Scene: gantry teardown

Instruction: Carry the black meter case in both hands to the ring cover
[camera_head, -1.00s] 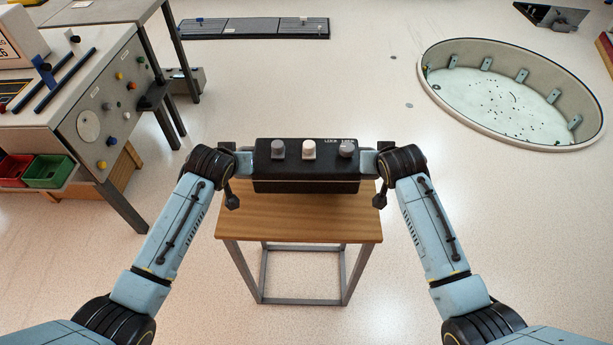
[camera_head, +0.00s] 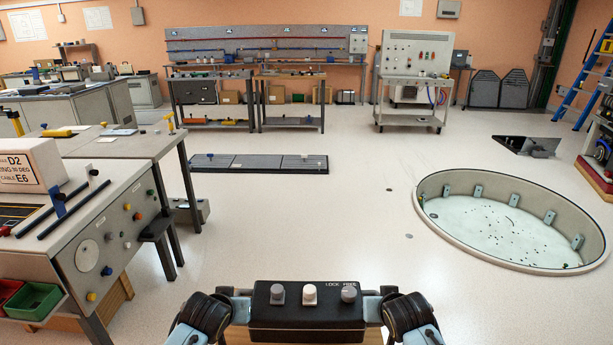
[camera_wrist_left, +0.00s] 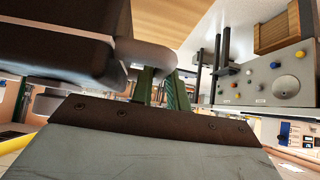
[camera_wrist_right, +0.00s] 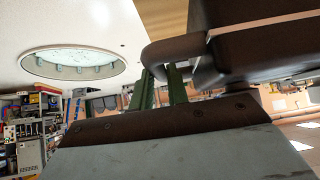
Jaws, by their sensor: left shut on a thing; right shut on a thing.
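The black meter case (camera_head: 306,318) is at the bottom middle of the head view, with two grey knobs, a white one between them and LOCK and FREE lettering. My left gripper (camera_head: 243,305) is shut on its left end and my right gripper (camera_head: 373,305) on its right end. The case looks level. In the left wrist view the case (camera_wrist_left: 55,60) is at upper left; in the right wrist view the case (camera_wrist_right: 260,50) is at upper right. A round, low-walled ring (camera_head: 445,238) with a pale floor lies at right; I cannot tell whether it is the ring cover.
A wooden-topped stand (camera_head: 240,335) shows beneath the case; contact is hidden. A grey bench with knobs (camera_head: 105,235) stands at left. A dark flat panel (camera_head: 260,163) lies ahead, and a black angular piece (camera_head: 527,146) lies beyond the ring.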

